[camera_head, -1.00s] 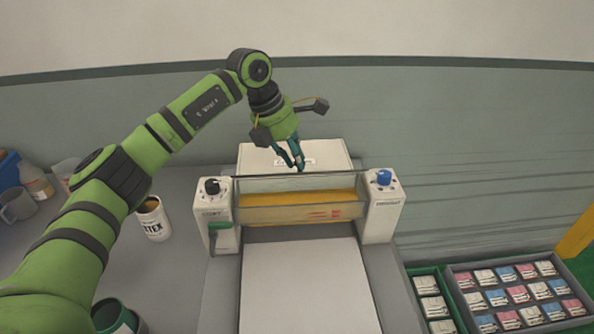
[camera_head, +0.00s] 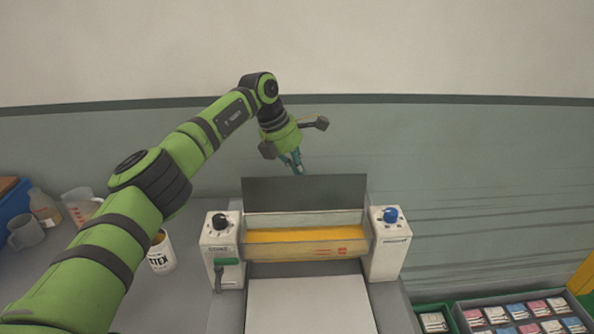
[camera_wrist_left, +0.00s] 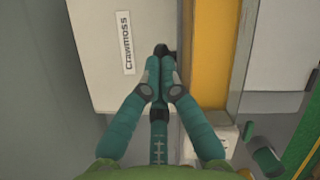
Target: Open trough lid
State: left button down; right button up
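The trough lid (camera_head: 305,193) is a dark flat panel standing up along the back of the trough (camera_head: 300,250). The trough is clear-walled and holds yellow-orange stuff; its top is open. My left gripper (camera_head: 297,170) is behind the lid, its fingertips partly hidden by the lid's top edge. My right gripper is not in view.
White end blocks carry a black knob (camera_head: 220,221) and a blue knob (camera_head: 390,215). A green-handled lever (camera_head: 228,262) is at the left block. A tray of packets (camera_head: 525,312) is at lower right.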

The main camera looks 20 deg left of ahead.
pick_arm(q)
notch_tip(320, 180, down, 3)
jog(key=shift+r, duration=0.15)
jog(key=shift+s+d+g, duration=0.1)
jog(key=shift+g, duration=0.2)
jog(key=c, duration=1.4)
grip_release()
jog(key=o, duration=0.3)
jog(key=shift+w, duration=0.2)
jog(key=shift+o, duration=0.2)
jog(key=shift+w+d+f, duration=0.2)
jog(key=shift+w+f, duration=0.2)
jog(key=shift+w, duration=0.15)
jog(key=shift+a, duration=0.1)
jog(key=shift+r, duration=0.15)
